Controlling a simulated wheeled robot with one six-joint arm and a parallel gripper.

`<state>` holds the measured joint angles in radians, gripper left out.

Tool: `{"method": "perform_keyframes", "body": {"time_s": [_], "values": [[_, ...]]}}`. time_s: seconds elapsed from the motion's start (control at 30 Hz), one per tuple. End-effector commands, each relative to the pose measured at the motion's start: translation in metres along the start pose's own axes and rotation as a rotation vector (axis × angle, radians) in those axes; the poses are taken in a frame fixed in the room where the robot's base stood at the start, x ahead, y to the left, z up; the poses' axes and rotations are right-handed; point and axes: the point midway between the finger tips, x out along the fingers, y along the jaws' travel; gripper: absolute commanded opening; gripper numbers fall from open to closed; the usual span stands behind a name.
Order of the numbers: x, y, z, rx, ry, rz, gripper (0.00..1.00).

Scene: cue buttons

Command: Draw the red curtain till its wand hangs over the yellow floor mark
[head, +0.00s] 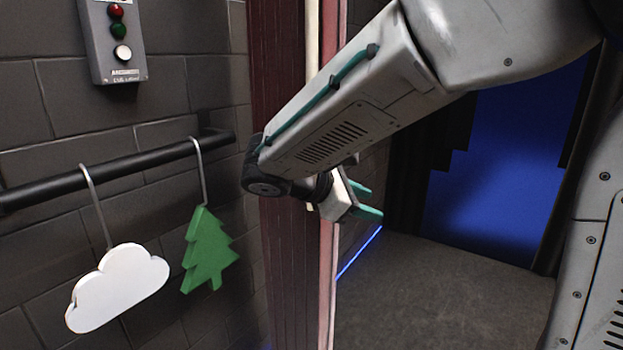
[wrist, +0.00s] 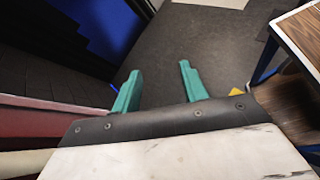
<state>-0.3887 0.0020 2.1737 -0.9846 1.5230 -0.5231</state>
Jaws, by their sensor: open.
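The red curtain (head: 290,120) hangs in dark folds left of centre in the head view, partly behind my arm. A pale upright rod (head: 312,25), likely its wand, runs along its right part. In the wrist view the curtain (wrist: 35,118) and the rod (wrist: 22,164) lie at the lower left, outside the fingers. My gripper (head: 366,201) is open with teal fingers, just right of the curtain edge. In the wrist view nothing is between its fingers (wrist: 159,74). A small yellow patch (wrist: 236,92), likely the floor mark, shows right of the fingers, partly hidden by my gripper.
A black rail (head: 110,168) on the left wall holds a white cloud (head: 118,287) and a green tree (head: 207,252) on hooks. A button box (head: 112,40) is above. A wood-topped table (wrist: 303,35) stands at right in the wrist view. Grey floor (head: 430,290) lies open beyond the curtain.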

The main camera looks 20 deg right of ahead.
Motion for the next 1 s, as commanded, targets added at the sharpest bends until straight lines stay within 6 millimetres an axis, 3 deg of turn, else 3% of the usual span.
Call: {"method": "perform_keyframes", "body": {"time_s": [0.1,0.2,0.33,0.47,0.57,1.0], "values": [[-0.029,0.046,-0.040,-0.200,-0.153,0.172,0.43],[-0.053,0.073,-0.068,-0.316,-0.262,0.286,0.43],[-0.078,0.094,-0.092,-0.408,-0.365,0.389,0.43],[-0.090,0.104,-0.103,-0.448,-0.417,0.437,0.43],[-0.086,0.110,-0.103,-0.456,-0.429,0.446,0.43],[-0.034,0.140,-0.084,-0.454,-0.427,0.443,0.43]]}}
